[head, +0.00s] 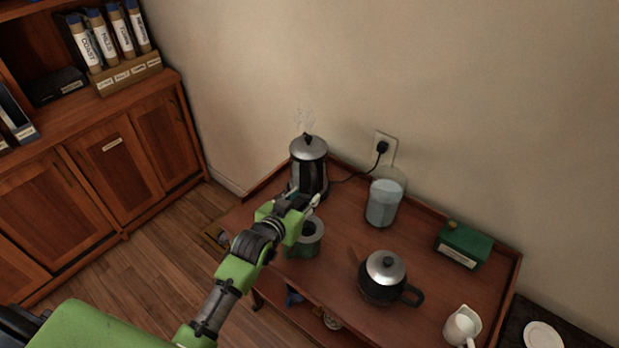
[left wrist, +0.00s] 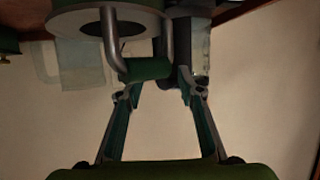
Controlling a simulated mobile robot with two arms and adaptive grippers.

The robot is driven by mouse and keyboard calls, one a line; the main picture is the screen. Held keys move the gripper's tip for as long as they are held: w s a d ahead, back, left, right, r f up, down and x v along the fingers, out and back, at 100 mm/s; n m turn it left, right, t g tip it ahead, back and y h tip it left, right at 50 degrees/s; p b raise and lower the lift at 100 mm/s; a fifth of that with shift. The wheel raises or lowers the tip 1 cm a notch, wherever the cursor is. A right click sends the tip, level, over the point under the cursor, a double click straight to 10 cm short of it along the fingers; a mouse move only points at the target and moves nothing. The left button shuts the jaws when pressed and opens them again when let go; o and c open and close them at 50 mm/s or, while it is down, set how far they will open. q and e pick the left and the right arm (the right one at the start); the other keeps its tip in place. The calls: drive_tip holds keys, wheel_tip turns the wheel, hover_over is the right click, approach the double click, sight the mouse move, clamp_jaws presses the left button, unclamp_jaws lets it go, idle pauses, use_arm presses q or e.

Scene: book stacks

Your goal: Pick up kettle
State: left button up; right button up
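The kettle (head: 308,165), dark with a silver lid and bands, stands at the table's back left corner, steaming. My left gripper (head: 314,199) is just in front of it, above a green-grey open pot (head: 306,238), and hides its lower part. In the left wrist view, which is upside down, the two fingers (left wrist: 158,92) are apart. A metal-armed handle with a green grip (left wrist: 148,69) shows just beyond the fingertips. I cannot tell which vessel it belongs to, or whether the fingers touch it. My right gripper is not in view.
A glass jar (head: 384,202), a dark teapot (head: 383,280), a green box (head: 463,245) and a white jug (head: 462,326) share the wooden table (head: 345,230). A cord runs to the wall socket (head: 385,147). A bookcase (head: 110,160) stands at left.

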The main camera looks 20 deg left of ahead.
sight(313, 187)
use_arm(q)
drive_tip(key=shift+p+x, duration=0.4)
drive_tip(key=shift+x, duration=2.6)
drive_tip(key=shift+s+f, duration=0.1)
clamp_jaws()
drive_tip(key=shift+r, duration=0.4)
